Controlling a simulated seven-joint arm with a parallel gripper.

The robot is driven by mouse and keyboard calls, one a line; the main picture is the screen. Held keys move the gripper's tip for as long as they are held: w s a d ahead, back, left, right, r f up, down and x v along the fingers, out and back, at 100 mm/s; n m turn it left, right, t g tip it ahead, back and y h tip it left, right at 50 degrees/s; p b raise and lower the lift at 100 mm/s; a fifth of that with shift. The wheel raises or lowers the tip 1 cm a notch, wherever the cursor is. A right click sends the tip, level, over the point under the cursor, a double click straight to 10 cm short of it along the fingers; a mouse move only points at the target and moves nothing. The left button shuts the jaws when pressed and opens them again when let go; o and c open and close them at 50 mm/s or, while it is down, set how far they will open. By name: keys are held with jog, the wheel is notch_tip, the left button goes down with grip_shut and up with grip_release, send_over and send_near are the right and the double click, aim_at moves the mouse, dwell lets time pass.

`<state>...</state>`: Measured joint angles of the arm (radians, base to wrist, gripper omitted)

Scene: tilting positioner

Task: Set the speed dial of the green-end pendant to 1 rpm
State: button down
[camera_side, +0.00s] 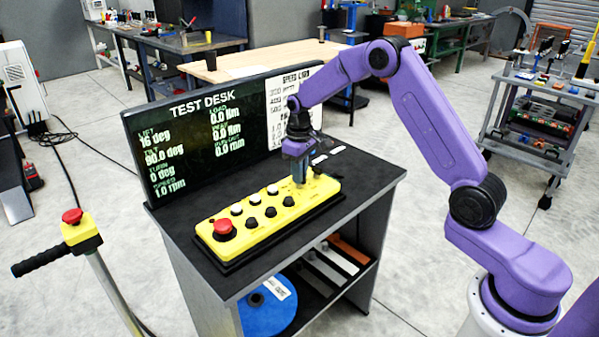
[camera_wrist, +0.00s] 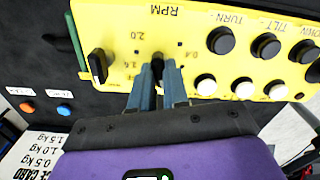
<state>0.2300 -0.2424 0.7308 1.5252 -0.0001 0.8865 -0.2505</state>
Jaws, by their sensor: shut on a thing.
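The yellow pendant (camera_side: 268,217) lies on the black desk top, with a red mushroom button (camera_side: 224,228) at its near left end. In the wrist view the pendant (camera_wrist: 190,20) shows a green strip (camera_wrist: 77,42) by its end. The black speed dial (camera_wrist: 157,59) sits below the RPM label, with 2.0, 1.6, 0.4 and OFF marks around it. My gripper (camera_side: 299,183) points down at the pendant's far right end. In the wrist view my gripper (camera_wrist: 158,75) is shut on the dial; its fingers hide most of it and its pointer. The screen (camera_side: 190,132) reads speed 1.0 rpm.
A black bar-shaped knob (camera_wrist: 97,66) stands close left of the dial in the wrist view. Black buttons (camera_wrist: 220,41) and white buttons (camera_wrist: 206,84) lie to its right. The screen panel stands behind the pendant, and a speed card (camera_side: 290,105) is at its right.

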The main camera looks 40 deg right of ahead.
jog(key=c, duration=1.1)
grip_release()
notch_tip(320, 180, up, 18)
jog(key=shift+f, duration=0.25)
jog(key=shift+a, duration=0.1)
jog(key=s+a+f+n, duration=0.1)
jog(key=s+a+n, duration=0.1)
jog(key=s+a, duration=0.55)
jog(key=s+a+n, duration=0.3)
jog(key=s+a, duration=0.1)
jog(key=s, duration=0.6)
jog(key=s+d+f+n, duration=0.1)
jog(key=s+f, duration=0.1)
jog(key=s, duration=0.5)
jog(key=s+d+f+n, duration=0.1)
jog(key=s+f+n, duration=0.1)
jog(key=s, duration=0.6)
jog(key=s+d+f+n, duration=0.1)
jog(key=s+d+f, duration=0.1)
jog(key=s, duration=0.6)
jog(key=shift+f+n, duration=0.3)
